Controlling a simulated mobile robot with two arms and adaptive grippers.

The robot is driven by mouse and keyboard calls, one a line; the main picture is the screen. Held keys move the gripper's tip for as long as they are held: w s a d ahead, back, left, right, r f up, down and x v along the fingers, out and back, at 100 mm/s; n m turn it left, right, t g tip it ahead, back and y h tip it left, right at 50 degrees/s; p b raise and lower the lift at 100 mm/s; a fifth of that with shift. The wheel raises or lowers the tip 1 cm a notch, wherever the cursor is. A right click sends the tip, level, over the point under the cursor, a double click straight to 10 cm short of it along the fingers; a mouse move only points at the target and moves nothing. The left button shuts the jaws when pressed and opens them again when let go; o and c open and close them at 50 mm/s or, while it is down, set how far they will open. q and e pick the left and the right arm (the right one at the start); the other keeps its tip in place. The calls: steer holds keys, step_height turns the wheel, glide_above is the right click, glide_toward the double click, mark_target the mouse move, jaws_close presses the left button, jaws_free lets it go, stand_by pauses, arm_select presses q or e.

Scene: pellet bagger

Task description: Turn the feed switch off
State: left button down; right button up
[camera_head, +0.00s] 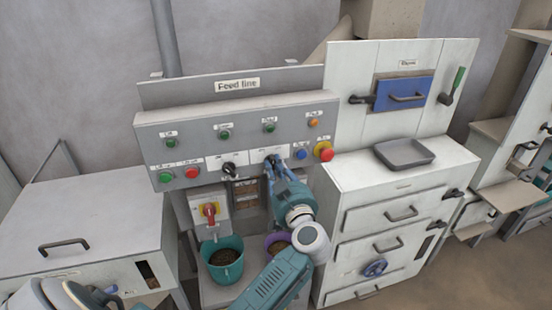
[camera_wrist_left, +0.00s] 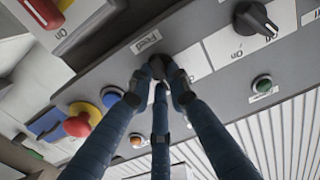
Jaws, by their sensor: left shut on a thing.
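The feed switch (camera_wrist_left: 166,62) is a black rotary knob on the grey control panel, beside a label reading "Feed" in the left wrist view. My left gripper (camera_head: 275,162) is at this knob, on the panel's lower row in the head view. In the left wrist view the blue fingers of the gripper (camera_wrist_left: 162,80) close around the knob from several sides. The fingers cover much of the knob, so its pointer direction cannot be read. My right gripper is not in view.
A second black knob (camera_head: 229,167) is left of the gripped one. A blue button (camera_head: 301,154) and a red emergency button (camera_head: 326,154) are close on the right. Below are a red-yellow switch (camera_head: 210,211), a teal bucket (camera_head: 222,270) and a purple bucket (camera_head: 270,239).

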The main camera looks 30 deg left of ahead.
arm_select(q)
steer(key=shift+s+n+p, duration=0.1)
steer(key=shift+n+p, duration=1.2)
steer(key=shift+n, duration=1.6)
steer(key=c, duration=1.6)
jaws_free()
steer(key=shift+c, duration=0.2)
